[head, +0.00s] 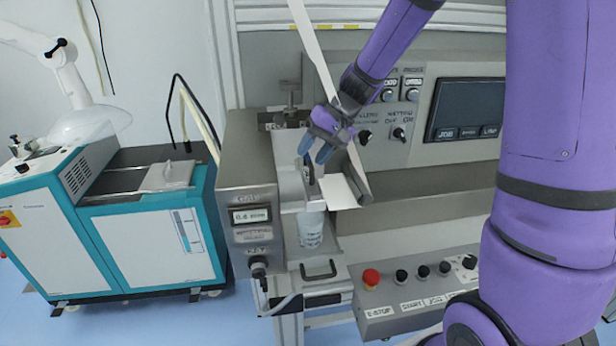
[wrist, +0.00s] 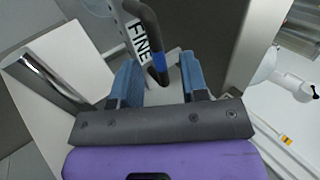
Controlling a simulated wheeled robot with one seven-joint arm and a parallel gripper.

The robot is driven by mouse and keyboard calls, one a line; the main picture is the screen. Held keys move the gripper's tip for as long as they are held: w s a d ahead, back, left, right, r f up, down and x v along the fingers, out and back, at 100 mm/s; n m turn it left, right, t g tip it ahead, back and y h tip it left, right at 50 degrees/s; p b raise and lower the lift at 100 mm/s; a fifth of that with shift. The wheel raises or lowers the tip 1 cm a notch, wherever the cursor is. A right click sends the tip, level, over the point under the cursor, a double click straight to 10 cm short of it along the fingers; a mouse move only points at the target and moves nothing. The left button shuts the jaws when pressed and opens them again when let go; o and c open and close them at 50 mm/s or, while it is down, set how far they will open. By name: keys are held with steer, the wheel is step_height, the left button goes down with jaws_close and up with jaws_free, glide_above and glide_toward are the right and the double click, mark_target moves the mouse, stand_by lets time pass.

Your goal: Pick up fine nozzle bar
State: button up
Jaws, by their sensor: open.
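The fine nozzle bar is marked by a white label reading FINE (wrist: 139,36) in the wrist view. Its dark curved handle (wrist: 148,25) has a blue band and reaches down between my gripper's fingers. My gripper (wrist: 159,66) is open, with one blue finger on each side of the handle's lower end; contact cannot be told. In the head view my gripper (head: 314,149) is at the metal coating unit, just above the dark handle (head: 309,176). The rest of the bar is mostly hidden in the unit.
A grey housing with a display (head: 250,216) stands left of the handle. A white cup (head: 311,230) sits below it. A pale web strip (head: 325,65) runs down close behind my gripper. A control box with a red button (head: 371,277) is at lower right.

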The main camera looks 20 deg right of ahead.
steer(key=shift+x, duration=1.2)
jaws_close()
steer(key=shift+r, duration=0.1)
